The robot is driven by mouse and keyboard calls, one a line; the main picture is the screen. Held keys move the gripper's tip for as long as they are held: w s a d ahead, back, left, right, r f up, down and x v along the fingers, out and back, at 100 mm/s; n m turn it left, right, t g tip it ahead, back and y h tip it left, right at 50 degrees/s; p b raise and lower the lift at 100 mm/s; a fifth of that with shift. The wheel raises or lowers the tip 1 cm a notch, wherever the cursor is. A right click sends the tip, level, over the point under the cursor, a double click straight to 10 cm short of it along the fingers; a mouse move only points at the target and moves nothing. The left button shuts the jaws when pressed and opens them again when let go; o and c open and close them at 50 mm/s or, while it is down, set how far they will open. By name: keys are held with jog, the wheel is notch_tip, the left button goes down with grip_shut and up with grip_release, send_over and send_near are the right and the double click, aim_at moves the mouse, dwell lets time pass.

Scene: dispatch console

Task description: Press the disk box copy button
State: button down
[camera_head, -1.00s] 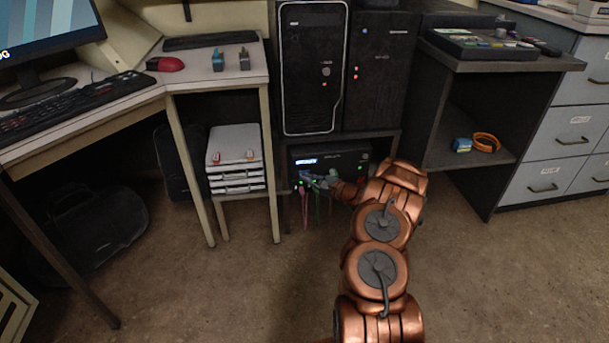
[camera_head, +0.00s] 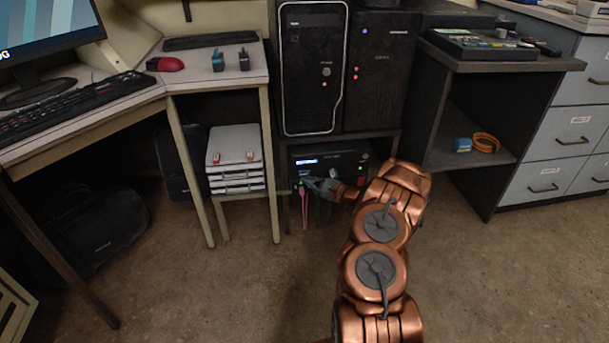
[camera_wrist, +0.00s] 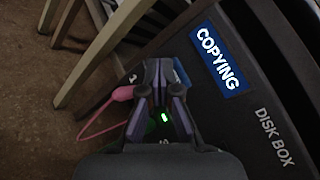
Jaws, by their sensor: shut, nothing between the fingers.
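The disk box (camera_head: 342,157) is a dark unit low on the shelf under two computer towers. Its lit blue display (camera_head: 307,161) reads "COPYING" in the wrist view (camera_wrist: 218,58), beside the printed name "DISK BOX" (camera_wrist: 274,136). My gripper (camera_head: 308,183) is shut and empty at the lower left of the box front. In the wrist view its dark fingers (camera_wrist: 158,72) point at the panel, near a blue piece (camera_wrist: 182,72) and a green light (camera_wrist: 165,117). The fingers hide the copy button, and I cannot tell whether they touch it.
A desk leg (camera_head: 271,170) stands just left of the box. White stacked cases (camera_head: 235,165) lie further left. The floor in front is free.

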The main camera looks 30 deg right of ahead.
jog(key=shift+s, duration=0.2)
jog(key=shift+s+a+p, duration=0.15)
jog(key=shift+s+a, duration=0.15)
jog(key=shift+s, duration=0.45)
jog(key=shift+s+a+p, duration=0.1)
jog(key=shift+s+a, duration=0.25)
jog(key=shift+s, duration=0.35)
jog(key=shift+s+a+p, duration=0.15)
jog(key=shift+s+a, duration=0.15)
jog(key=shift+s, duration=0.45)
notch_tip(320, 180, up, 8)
jog(key=p, duration=0.3)
